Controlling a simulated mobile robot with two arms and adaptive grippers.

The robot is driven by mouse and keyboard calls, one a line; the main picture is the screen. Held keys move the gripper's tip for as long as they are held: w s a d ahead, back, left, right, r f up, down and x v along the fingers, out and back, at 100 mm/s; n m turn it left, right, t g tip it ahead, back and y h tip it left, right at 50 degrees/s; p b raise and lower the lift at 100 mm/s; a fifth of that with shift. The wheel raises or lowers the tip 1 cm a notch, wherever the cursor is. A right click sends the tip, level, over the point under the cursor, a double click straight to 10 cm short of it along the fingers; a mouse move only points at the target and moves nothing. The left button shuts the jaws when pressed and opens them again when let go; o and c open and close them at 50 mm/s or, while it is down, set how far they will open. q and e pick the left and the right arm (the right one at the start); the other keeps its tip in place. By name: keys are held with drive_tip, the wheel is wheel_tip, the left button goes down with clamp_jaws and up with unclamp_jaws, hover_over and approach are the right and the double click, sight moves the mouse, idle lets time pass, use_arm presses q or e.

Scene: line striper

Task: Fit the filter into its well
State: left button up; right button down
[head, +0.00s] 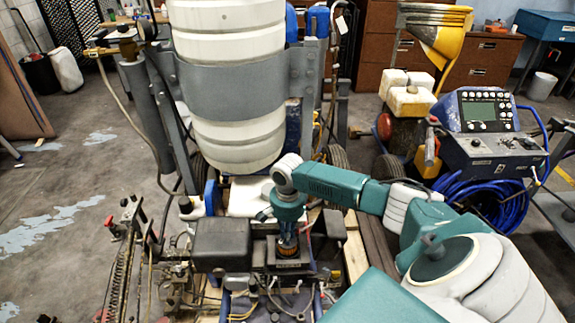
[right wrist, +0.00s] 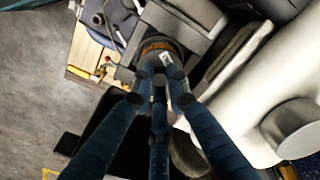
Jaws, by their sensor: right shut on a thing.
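My right gripper (head: 288,236) points down over the middle of the machine. Its blue fingers are closed together at the top of the filter (head: 289,251), of which an orange-brown band shows. In the right wrist view, the fingertips (right wrist: 161,80) meet over a dark round top, with the filter's orange band (right wrist: 158,47) just beyond. The filter sits at or in a dark square housing (head: 285,265), which looks like the well; its opening is hidden, so I cannot tell how deep the filter is. My left gripper is not in view.
A large white tank (head: 231,110) with a grey band stands behind the gripper. A black box (head: 222,243) is close on the left. A control console (head: 487,115) and blue hose (head: 485,200) are at the right. Open floor (head: 50,190) lies at the left.

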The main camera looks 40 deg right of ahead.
drive_tip(key=shift+f, duration=0.9)
idle(0.5)
drive_tip(key=c, duration=1.3)
unclamp_jaws()
drive_tip(key=shift+r, duration=0.1)
wheel_tip(320, 180, up, 7)
drive_tip(key=p, duration=0.8)
drive_tip(key=shift+p, duration=0.35)
